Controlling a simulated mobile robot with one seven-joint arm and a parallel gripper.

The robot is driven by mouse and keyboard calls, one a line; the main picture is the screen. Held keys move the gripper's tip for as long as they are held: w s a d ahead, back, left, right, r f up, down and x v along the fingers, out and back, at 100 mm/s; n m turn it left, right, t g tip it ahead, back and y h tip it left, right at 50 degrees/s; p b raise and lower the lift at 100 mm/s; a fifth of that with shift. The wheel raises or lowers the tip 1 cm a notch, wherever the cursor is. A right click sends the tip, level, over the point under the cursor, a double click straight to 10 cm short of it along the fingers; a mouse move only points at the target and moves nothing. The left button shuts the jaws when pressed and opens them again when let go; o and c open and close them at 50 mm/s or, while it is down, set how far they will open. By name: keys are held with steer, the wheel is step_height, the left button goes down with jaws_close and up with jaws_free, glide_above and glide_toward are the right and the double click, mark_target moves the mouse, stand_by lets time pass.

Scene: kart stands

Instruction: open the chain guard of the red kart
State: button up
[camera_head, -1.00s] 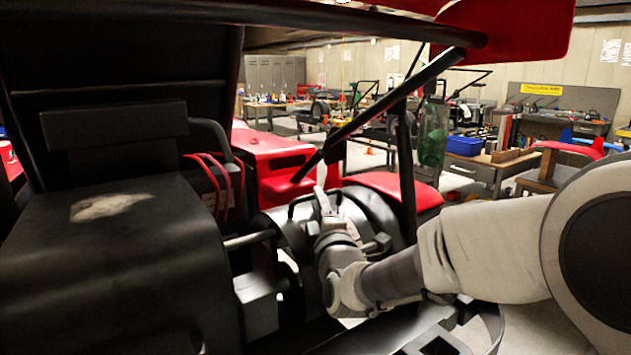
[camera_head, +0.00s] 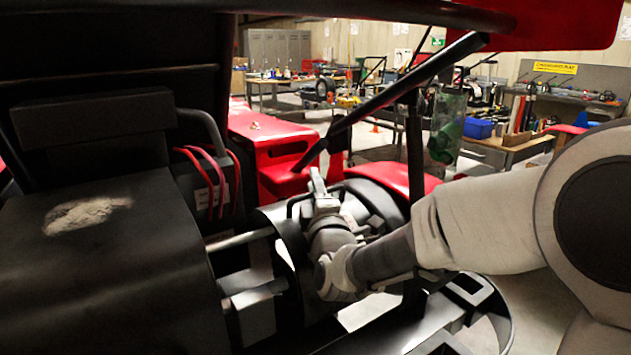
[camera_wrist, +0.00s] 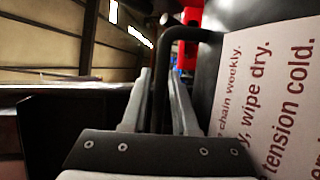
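The red kart's black chain guard (camera_head: 372,207) is the rounded cover at the middle of the head view, with a dark bent handle and a pale label. In the wrist view the handle (camera_wrist: 179,33) runs down between the two pale fingers of my gripper (camera_wrist: 160,75). The fingers stand close on both sides of it and look shut on it, though the contact itself is dark. The label (camera_wrist: 265,90) on the guard is at the right. In the head view my gripper (camera_head: 318,182) is at the handle, partly hidden by my wrist. I cannot tell how far the guard is raised.
A black box-shaped part (camera_head: 110,270) fills the left, with red cables (camera_head: 212,178) beside it. A black bar (camera_head: 400,95) slants above my gripper. Red bodywork (camera_head: 270,140) stands behind. A bench with a blue bin (camera_head: 478,128) is farther back right, with open floor before it.

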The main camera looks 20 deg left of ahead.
jaws_close()
stand_by(1.4)
